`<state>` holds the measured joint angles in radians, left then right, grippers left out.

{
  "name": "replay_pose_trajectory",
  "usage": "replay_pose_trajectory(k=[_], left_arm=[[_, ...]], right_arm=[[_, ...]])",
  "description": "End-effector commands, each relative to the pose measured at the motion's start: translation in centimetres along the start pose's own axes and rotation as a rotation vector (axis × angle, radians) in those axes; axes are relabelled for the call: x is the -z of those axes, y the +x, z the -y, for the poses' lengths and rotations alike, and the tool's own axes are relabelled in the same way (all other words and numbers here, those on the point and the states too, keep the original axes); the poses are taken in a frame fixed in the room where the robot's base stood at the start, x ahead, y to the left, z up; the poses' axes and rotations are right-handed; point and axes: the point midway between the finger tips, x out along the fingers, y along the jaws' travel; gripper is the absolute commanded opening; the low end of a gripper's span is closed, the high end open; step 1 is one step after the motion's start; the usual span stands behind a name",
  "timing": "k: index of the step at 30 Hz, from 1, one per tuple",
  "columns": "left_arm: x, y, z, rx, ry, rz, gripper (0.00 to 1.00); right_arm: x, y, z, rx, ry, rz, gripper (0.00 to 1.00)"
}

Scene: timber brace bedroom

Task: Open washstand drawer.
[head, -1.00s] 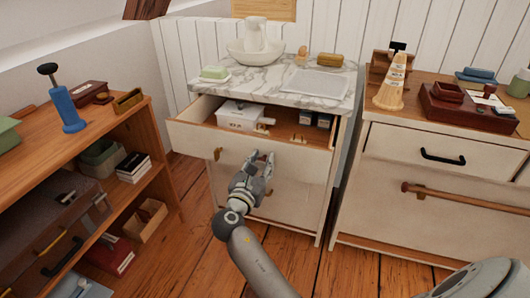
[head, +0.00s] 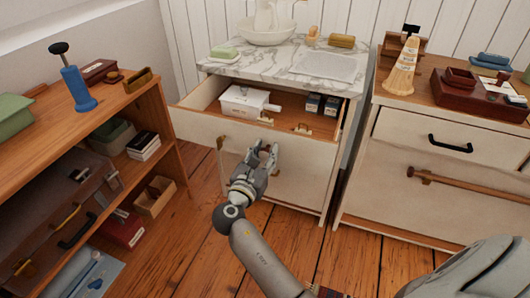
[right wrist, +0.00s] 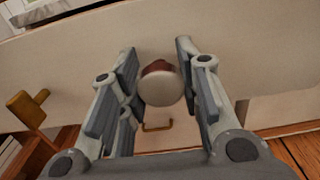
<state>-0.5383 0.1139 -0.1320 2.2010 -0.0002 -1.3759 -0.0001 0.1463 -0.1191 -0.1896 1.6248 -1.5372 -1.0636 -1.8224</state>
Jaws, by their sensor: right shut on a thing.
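The washstand has a marble top (head: 280,62) and a cream front. Its upper drawer (head: 200,124) stands well out, with its inside showing. A white box (head: 243,101), small blue-and-white boxes (head: 322,104) and small brass-coloured pieces lie in it. My right gripper (head: 263,150) is at the middle of the drawer front. In the right wrist view its fingers (right wrist: 157,60) are on both sides of a round pale knob (right wrist: 158,88) with a reddish-brown part, and are shut on it. The knob is hidden in the head view. My left gripper is not in view.
A brass-coloured fitting (head: 221,143) sticks out at the drawer front's left. A wooden shelf unit (head: 130,92) stands close at the left. A cream cabinet (head: 400,130) with a wooden rail (head: 460,190) stands at the right. Bare floor lies in front of the washstand.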

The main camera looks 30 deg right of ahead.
Motion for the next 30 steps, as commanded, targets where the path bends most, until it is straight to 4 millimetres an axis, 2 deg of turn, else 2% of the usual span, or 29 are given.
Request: replay_pose_trajectory(k=[1,2,6,18,30], left_arm=[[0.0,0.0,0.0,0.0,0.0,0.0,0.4],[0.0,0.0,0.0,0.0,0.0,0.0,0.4],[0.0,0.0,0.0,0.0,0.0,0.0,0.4],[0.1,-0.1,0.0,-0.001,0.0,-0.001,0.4],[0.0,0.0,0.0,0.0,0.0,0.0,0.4]], right_arm=[[0.0,0.0,0.0,0.001,0.0,-0.001,0.0],[0.0,0.0,0.0,0.001,0.0,-0.001,0.34],[0.0,0.0,0.0,0.001,-0.001,-0.001,0.52],[0.1,-0.4,0.0,0.0,-0.001,-0.001,0.54],[0.1,-6.1,0.0,0.0,-0.001,-0.004,0.54]])
